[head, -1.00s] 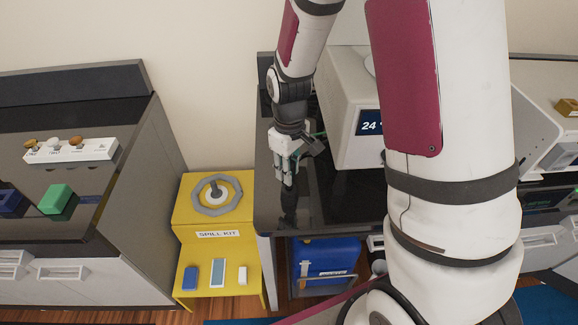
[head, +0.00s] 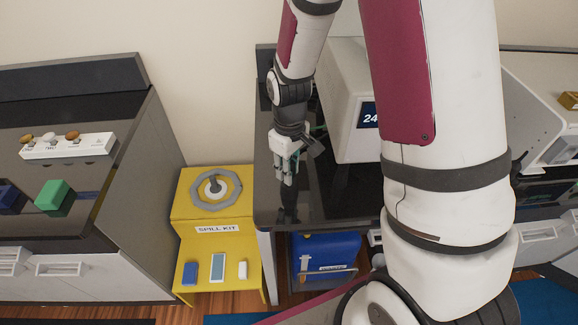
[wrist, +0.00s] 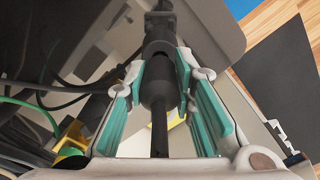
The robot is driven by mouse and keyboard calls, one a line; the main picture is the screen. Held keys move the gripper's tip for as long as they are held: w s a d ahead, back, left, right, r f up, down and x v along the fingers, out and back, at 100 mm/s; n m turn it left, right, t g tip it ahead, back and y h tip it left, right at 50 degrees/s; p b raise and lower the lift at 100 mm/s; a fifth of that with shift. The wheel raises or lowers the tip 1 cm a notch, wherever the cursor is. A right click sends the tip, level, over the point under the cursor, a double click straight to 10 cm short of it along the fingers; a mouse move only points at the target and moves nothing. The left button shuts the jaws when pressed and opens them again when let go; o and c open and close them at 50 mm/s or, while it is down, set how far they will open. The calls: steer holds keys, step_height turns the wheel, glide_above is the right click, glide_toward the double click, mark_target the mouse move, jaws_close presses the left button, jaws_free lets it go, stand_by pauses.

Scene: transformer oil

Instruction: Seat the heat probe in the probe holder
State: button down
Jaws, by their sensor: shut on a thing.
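In the wrist view the heat probe (wrist: 158,92) is a dark cylinder with a thinner dark rod, between the teal pads of my gripper (wrist: 160,72). My gripper is shut on it. In the head view my gripper (head: 287,168) points down over the left part of the black bench top (head: 345,208), beside the white unit. The probe is hard to make out there; a dark shape below the fingers may be the probe or a reflection. I cannot pick out the probe holder in either view.
A white unit (head: 349,95) with a "24" display stands right of my gripper. Black cables and a green one (wrist: 28,106) run at the left of the wrist view. A yellow spill kit stand (head: 185,235) and a left bench (head: 125,195) stand left. My own arm covers much of the right.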

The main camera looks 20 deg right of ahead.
steer(key=shift+f, duration=0.9)
steer(key=c, duration=1.3)
jaws_free()
step_height(320, 180, up, 12)
steer(key=shift+r, duration=0.1)
steer(key=shift+s+r, duration=0.1)
steer(key=shift+r, duration=0.1)
steer(key=s+r+m+t, duration=0.2)
steer(key=s+r, duration=0.3)
steer(key=r, duration=0.1)
steer(key=s+r+m+t, duration=0.1)
steer(key=s+r, duration=0.4)
steer(key=s, duration=0.1)
steer(key=s+r+m+t, duration=0.2)
steer(key=s+r, duration=0.3)
steer(key=r, duration=0.1)
steer(key=shift+s+r+m+t, duration=0.3)
steer(key=shift+s, duration=0.05)
